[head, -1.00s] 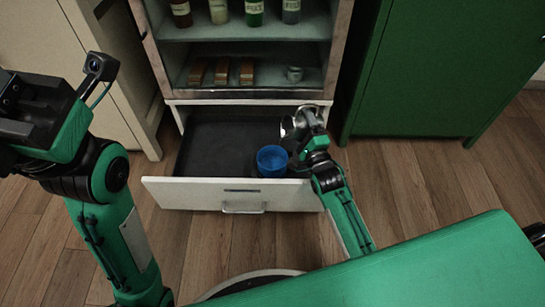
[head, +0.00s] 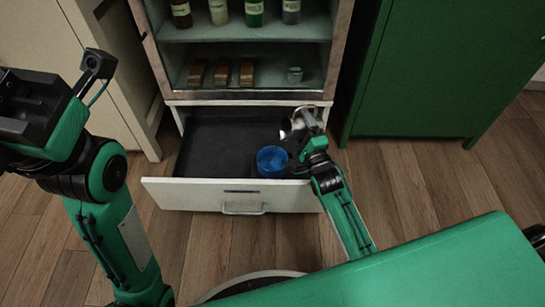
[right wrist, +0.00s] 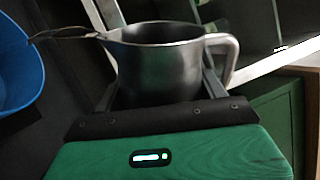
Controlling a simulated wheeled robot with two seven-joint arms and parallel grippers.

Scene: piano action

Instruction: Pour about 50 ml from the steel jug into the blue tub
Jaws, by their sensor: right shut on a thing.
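The steel jug (head: 285,129) is tilted to the left at the drawer's right side, above and beside the blue tub (head: 272,158). My right gripper (head: 306,122) is shut on the jug, which partly hides behind it. In the right wrist view the jug (right wrist: 160,68) sits between my fingers, spout left, handle right. A thin brownish streak, apparently liquid, runs from the spout towards the tub (right wrist: 18,70). The tub stands open inside the drawer; its liquid level cannot be read. My left arm is at the left edge; its fingertips are not visible.
The drawer (head: 220,195) is pulled out below a cabinet with bottles (head: 254,12), brown blocks (head: 222,72) and a small jar (head: 294,75). The drawer's left part is empty. A green cabinet (head: 425,75) stands right, and a green surface (head: 430,265) lies in front.

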